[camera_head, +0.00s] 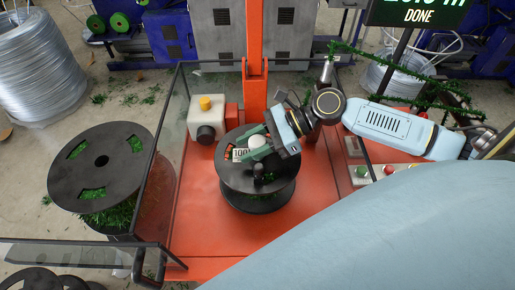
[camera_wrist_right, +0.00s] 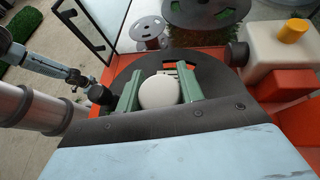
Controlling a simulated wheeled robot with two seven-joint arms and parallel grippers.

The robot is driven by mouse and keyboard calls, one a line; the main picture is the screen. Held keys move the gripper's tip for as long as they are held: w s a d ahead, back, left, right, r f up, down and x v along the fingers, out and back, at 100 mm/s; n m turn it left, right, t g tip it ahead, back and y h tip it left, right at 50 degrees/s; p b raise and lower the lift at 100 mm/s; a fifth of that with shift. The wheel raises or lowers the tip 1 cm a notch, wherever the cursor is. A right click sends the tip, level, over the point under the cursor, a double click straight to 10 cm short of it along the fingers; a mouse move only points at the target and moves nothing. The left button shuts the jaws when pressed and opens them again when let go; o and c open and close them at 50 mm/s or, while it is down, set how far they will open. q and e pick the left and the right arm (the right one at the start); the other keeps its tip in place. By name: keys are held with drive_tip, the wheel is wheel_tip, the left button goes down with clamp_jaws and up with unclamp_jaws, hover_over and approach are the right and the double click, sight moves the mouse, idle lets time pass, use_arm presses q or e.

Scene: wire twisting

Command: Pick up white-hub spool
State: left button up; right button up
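A black spool with a round white hub (camera_head: 258,141) stands upright on the orange machine bed (camera_head: 190,225). A label reading "100" shows beside the hub. My right gripper (camera_head: 258,148) reaches in from the right above the spool's top disc. In the right wrist view its green fingers (camera_wrist_right: 160,92) stand on either side of the white hub (camera_wrist_right: 157,93), with no clear gap between them and it. The spool's top disc (camera_wrist_right: 208,85) shows around the fingers. Whether the spool is lifted off the bed cannot be told. My left gripper is in neither view.
Another black spool (camera_head: 102,160) with green filling stands at left, outside the glass guard (camera_head: 160,130). An orange post (camera_head: 254,60) rises behind the gripped spool. A pale box with a yellow knob (camera_head: 206,103) stands left of it. A button panel (camera_head: 380,172) lies at right.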

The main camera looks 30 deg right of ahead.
clamp_jaws()
drive_tip(key=shift+r, duration=0.1)
